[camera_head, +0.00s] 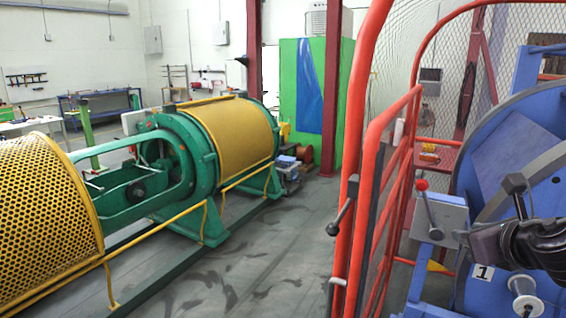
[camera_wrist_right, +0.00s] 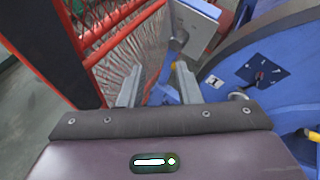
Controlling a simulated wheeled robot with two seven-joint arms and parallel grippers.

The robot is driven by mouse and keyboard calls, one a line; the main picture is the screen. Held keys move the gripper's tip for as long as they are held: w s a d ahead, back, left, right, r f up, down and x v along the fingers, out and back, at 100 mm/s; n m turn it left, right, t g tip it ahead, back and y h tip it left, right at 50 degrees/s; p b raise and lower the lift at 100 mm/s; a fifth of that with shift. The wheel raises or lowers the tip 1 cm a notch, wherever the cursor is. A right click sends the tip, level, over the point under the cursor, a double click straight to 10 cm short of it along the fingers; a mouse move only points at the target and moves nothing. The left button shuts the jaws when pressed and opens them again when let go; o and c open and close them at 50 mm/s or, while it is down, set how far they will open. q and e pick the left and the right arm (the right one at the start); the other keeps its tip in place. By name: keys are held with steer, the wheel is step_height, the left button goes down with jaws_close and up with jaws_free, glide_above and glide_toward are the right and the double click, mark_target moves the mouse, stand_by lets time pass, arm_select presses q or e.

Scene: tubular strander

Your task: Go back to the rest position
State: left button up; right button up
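My right gripper (camera_head: 470,238) comes in from the right edge in the head view, dark and beside the blue machine. In the right wrist view its two grey fingers (camera_wrist_right: 158,88) stand apart with nothing between them, so it is open and empty. Its fingertips are near a grey box (camera_head: 442,212) with a red-knobbed lever (camera_head: 424,200); I cannot tell whether they touch it. My left gripper is not in view.
The large blue machine wheel (camera_head: 520,150) stands close to my right arm. A red mesh guard gate (camera_head: 372,190) is in front of it. A green and yellow strander (camera_head: 190,150) stands at left. Grey floor (camera_head: 265,255) between them is clear.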

steer(key=w+d+f+m+g+y, duration=0.1)
steer(key=w+d+f+m, duration=0.35)
steer(key=f+m, duration=0.4)
steer(key=w+d+f+m, duration=0.4)
steer(key=w+f+m, duration=0.1)
steer(key=f, duration=0.6)
steer(key=s+d+f+m+g, duration=0.1)
steer(key=s+f+m, duration=0.3)
steer(key=f, duration=0.8)
steer(key=s+d+f+m+g, duration=0.15)
steer(key=f+m, duration=0.35)
steer(key=f, duration=0.8)
steer(key=s+a+f+m+g, duration=0.2)
steer(key=s+a+f+m, duration=0.2)
steer(key=s+f, duration=0.7)
steer(key=s+a+f+m+g, duration=0.2)
steer(key=s+a+f+m, duration=0.2)
steer(key=s+f, duration=0.65)
steer(key=s+a+f+m+g, duration=0.2)
steer(key=s+a+f, duration=0.5)
steer(key=s, duration=0.5)
steer(key=s+a+f+m+g, duration=0.2)
steer(key=s+a+f+m, duration=0.1)
steer(key=s+a+f, duration=0.4)
steer(key=s+a, duration=0.2)
steer(key=s, duration=0.2)
steer(key=shift+s, duration=0.35)
steer(key=shift+a, duration=0.1)
